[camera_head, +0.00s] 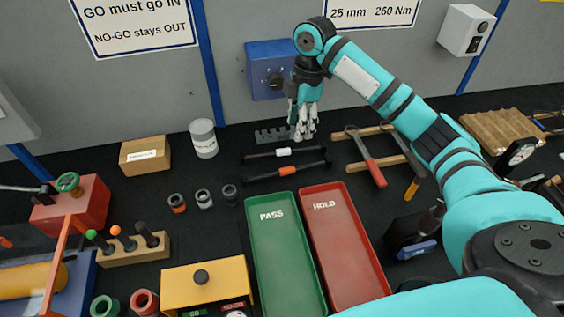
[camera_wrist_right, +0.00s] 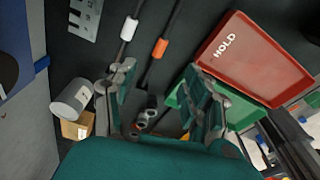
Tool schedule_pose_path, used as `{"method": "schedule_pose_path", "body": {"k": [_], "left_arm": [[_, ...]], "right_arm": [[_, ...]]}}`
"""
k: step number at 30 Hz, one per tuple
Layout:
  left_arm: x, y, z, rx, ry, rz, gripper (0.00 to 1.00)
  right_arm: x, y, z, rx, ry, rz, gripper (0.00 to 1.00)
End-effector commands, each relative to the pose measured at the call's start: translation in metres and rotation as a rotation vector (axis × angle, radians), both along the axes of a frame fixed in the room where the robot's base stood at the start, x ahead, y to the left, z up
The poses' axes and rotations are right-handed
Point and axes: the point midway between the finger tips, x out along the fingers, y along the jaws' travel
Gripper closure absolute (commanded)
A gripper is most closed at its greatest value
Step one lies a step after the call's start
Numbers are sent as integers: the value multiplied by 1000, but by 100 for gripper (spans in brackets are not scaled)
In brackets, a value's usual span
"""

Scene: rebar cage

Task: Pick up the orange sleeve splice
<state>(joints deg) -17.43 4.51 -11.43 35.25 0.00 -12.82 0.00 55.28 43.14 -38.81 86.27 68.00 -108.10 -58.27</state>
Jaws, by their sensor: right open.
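A short dark sleeve with an orange band (camera_head: 177,203) stands on the black bench top, at the left end of a row of three small sleeves. In the wrist view the orange-banded sleeve (camera_wrist_right: 139,126) shows small and partly hidden between the fingers. My right gripper (camera_head: 303,130) is open and empty, fingers pointing down, over the back of the bench, behind and to the right of the row. It also shows in the wrist view (camera_wrist_right: 165,95). A dark bar with an orange middle piece (camera_head: 287,170) lies nearer to this gripper. My left gripper is not in view.
Beside the orange-banded sleeve stand a grey-banded sleeve (camera_head: 204,198) and a dark one (camera_head: 229,192). A green PASS tray (camera_head: 255,235) and red HOLD tray (camera_head: 318,235) lie to the right. A yellow box (camera_head: 225,287) and wooden peg block (camera_head: 135,251) stand in front.

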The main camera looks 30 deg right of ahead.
Motion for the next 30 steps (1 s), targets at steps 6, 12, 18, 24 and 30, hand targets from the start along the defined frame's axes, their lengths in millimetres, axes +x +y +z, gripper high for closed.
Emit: {"method": "schedule_pose_path", "body": {"k": [6,12,18,24,30], "left_arm": [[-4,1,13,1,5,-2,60],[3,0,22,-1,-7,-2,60],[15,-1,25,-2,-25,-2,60],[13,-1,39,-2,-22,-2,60],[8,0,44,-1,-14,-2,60]], "right_arm": [[-1,7,-47,1,6,0,50],[0,12,-85,0,4,-1,50],[0,14,-102,1,0,1,50],[0,23,-121,2,5,1,50],[0,28,-148,1,3,0,50]]}}
